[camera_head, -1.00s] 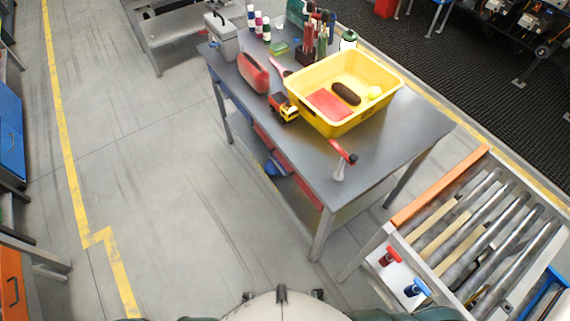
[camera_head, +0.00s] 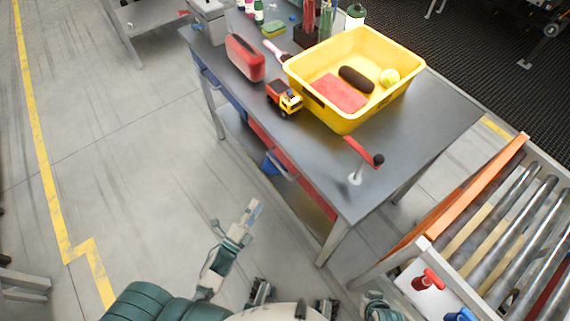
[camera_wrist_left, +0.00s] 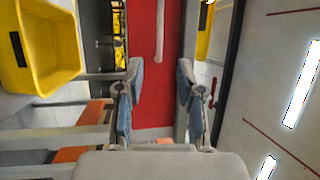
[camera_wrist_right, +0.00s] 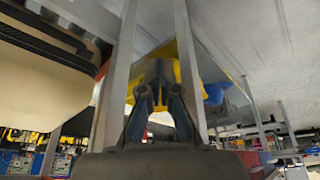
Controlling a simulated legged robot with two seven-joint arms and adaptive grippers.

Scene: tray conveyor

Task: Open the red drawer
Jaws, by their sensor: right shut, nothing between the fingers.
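The red drawer (camera_head: 312,190) is a long red front under the near long edge of the grey table (camera_head: 440,120). It looks flush with the table side. My left gripper (camera_head: 252,210) is in front of it, over the floor, apart from it. In the left wrist view a red panel (camera_wrist_left: 152,80), apparently the drawer front, fills the gap behind the open fingers (camera_wrist_left: 159,75). A pale bar like a handle (camera_wrist_left: 160,30) lies on that panel, ahead of the fingertips.
On the table stand a yellow bin (camera_head: 345,122), a toy truck (camera_head: 284,97), a red case (camera_head: 245,58) and a red-handled tool (camera_head: 362,152). A blue drawer (camera_head: 220,88) is left of the red one. A roller conveyor (camera_head: 490,215) stands right.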

